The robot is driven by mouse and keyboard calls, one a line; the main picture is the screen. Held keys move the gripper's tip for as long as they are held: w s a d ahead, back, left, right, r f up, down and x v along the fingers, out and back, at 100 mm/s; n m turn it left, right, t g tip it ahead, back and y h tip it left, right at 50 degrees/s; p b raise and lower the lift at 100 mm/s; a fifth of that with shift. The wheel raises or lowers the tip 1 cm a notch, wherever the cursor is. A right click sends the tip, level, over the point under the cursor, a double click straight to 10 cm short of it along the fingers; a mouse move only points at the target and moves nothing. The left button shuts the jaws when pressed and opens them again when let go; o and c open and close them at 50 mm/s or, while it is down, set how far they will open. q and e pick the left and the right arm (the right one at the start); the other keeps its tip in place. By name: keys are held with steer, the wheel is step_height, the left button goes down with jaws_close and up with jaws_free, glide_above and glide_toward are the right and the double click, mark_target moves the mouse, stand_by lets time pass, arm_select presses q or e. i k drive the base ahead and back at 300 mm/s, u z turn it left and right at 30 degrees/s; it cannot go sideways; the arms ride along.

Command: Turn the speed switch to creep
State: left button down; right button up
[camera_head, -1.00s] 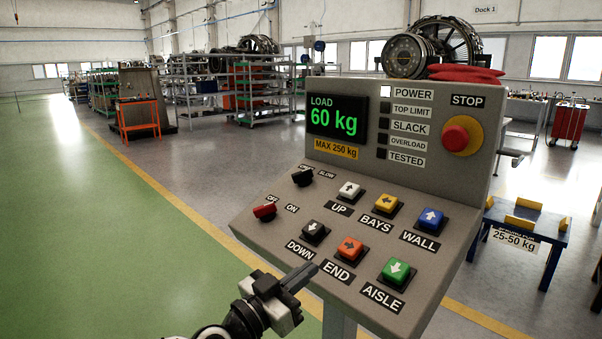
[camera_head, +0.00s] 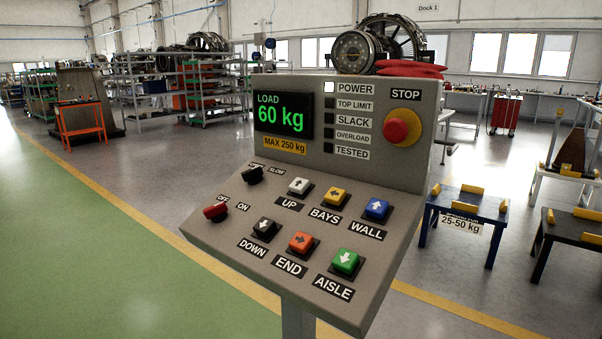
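The speed switch is a black rotary knob (camera_head: 252,175) at the upper left of the sloping face of the grey control console (camera_head: 212,240). A SLOW label (camera_head: 277,171) is at its right. The label at its left is partly hidden by the knob, so I cannot read it or tell the exact setting. Neither of my grippers is in view.
A red OFF/ON switch (camera_head: 215,211) sits below the speed switch. Several push buttons, such as UP (camera_head: 299,187) and DOWN (camera_head: 265,229), lie to the right. A red STOP button (camera_head: 401,128) is on the upright panel. Open floor lies left.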

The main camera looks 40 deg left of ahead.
mark_target(253, 176)
steer(key=z, duration=2.6)
steer(key=k, duration=2.25)
steer(key=u, duration=0.85)
